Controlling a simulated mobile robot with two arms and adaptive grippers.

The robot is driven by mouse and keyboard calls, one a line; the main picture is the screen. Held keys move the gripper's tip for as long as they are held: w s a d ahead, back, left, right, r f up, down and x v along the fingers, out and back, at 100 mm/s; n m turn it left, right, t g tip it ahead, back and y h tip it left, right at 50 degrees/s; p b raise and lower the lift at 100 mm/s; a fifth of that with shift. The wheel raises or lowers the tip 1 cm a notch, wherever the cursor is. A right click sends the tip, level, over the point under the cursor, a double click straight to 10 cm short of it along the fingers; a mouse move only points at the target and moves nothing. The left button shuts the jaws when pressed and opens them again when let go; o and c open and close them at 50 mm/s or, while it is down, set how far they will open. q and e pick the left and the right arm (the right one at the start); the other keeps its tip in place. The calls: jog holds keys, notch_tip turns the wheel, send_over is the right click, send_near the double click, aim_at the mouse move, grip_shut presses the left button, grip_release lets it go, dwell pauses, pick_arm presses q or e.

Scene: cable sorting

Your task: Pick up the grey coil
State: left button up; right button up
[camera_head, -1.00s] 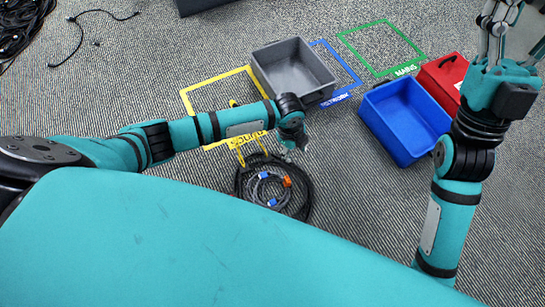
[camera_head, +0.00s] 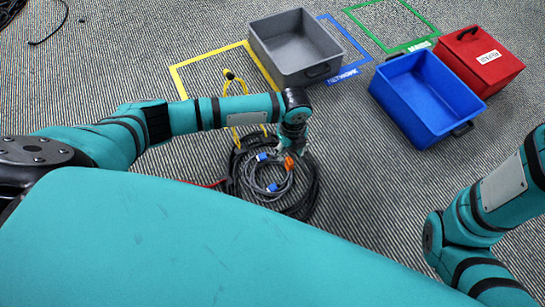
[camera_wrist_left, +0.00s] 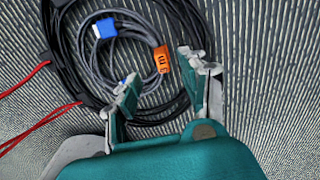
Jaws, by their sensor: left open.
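The grey coil (camera_head: 250,180) lies on the carpet in front of my body, with blue connectors and an orange tag. A thicker black coil (camera_head: 312,190) surrounds it. The grey coil also shows in the left wrist view (camera_wrist_left: 84,62), with its blue connector (camera_wrist_left: 104,28) and orange tag (camera_wrist_left: 161,60). My left gripper (camera_head: 286,152) is over the coil's far right edge. In the left wrist view its open fingers (camera_wrist_left: 160,76) straddle the near right side of the ring, by the tag, with nothing visibly gripped. My right gripper is out of view.
A grey bin (camera_head: 281,66) stands beyond, between yellow (camera_head: 205,57) and blue (camera_head: 345,35) floor outlines. A blue bin (camera_head: 392,104) and red box (camera_head: 480,62) stand right. A yellow cable (camera_head: 232,118) lies behind the coils; red cables (camera_wrist_left: 40,122) lie left of them.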

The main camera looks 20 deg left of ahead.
aim_at(290, 160)
pick_arm(q)
jog(key=shift+f+b, duration=0.35)
jog(key=shift+f, duration=0.6)
jog(key=f+b, duration=0.1)
jog(key=b, duration=0.1)
jog(key=f+b, duration=0.1)
jog(key=f, duration=0.1)
jog(key=f+b, duration=0.2)
jog(key=shift+d+b, duration=0.25)
jog(key=shift+b, duration=0.05)
jog(key=shift+r, duration=0.1)
jog(key=shift+c, duration=0.4)
grip_shut()
